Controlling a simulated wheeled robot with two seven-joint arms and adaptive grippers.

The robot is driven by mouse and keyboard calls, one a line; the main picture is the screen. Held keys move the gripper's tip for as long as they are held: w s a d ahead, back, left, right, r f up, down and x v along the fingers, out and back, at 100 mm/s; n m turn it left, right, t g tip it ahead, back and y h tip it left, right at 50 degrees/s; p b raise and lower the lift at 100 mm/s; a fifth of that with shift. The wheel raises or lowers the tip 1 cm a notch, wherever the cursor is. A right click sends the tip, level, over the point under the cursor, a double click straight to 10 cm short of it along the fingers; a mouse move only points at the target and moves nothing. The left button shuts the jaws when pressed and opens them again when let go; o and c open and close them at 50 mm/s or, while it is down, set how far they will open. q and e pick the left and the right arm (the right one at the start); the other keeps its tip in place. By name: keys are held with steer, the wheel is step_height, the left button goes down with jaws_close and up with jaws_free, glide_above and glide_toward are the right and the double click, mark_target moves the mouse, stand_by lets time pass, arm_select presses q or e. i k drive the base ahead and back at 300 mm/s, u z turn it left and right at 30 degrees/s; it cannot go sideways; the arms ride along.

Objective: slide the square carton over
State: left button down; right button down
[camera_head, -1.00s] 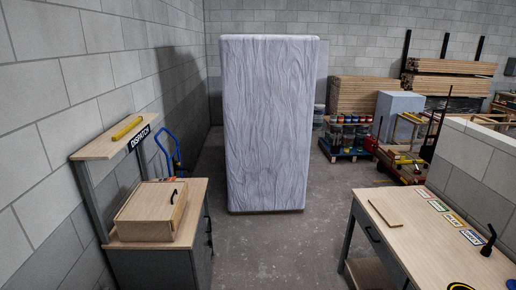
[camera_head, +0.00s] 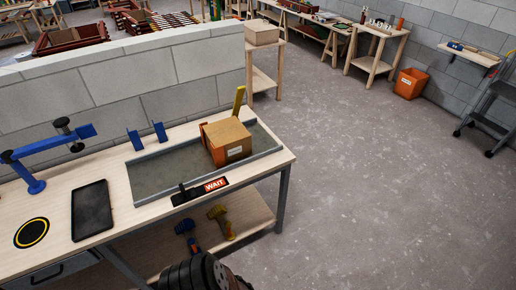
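A brown and orange carton (camera_head: 228,136) with a white label on its front stands in the right part of a shallow grey-rimmed tray (camera_head: 160,177). The tray lies on a wooden-topped workbench (camera_head: 115,233). Neither of my grippers shows. A dark ribbed part, probably of my own arm, is at the bottom edge.
A blue clamp arm (camera_head: 48,153), a dark tablet (camera_head: 92,210) and a black-yellow disc (camera_head: 31,233) occupy the bench's left. Two blue brackets stand behind the tray. Tools lie on the lower shelf. A block wall (camera_head: 140,80) backs the bench. The floor at right is clear.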

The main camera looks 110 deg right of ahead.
mark_target(230, 133)
steer(key=z, duration=2.2)
